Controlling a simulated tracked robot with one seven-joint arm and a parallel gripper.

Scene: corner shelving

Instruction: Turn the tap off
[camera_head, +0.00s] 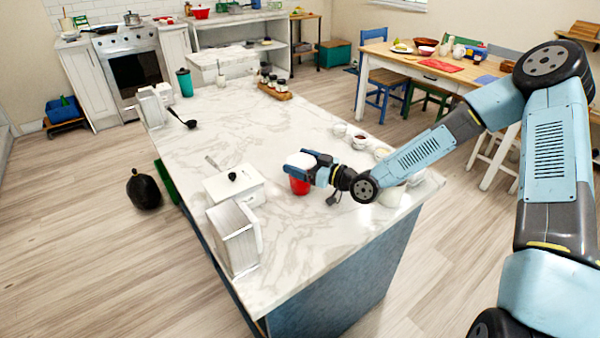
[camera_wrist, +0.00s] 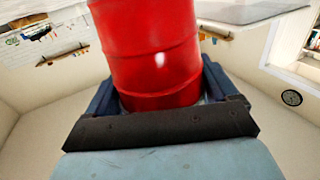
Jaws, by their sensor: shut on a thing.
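My gripper (camera_head: 305,165) is over the marble-topped island, near its right side. It is shut on a red ribbed can (camera_head: 299,186), which also fills the upper middle of the wrist view (camera_wrist: 155,55). I cannot tell whether the can touches the island top. I cannot make out a tap in either view.
The island top (camera_head: 290,235) has free room in front of my gripper. A white box with a black knob (camera_head: 234,186) and a white upright holder (camera_head: 236,238) stand to its left. Small bowls (camera_head: 359,142) stand to its right. A wooden tray of jars (camera_head: 275,92) lies farther back.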

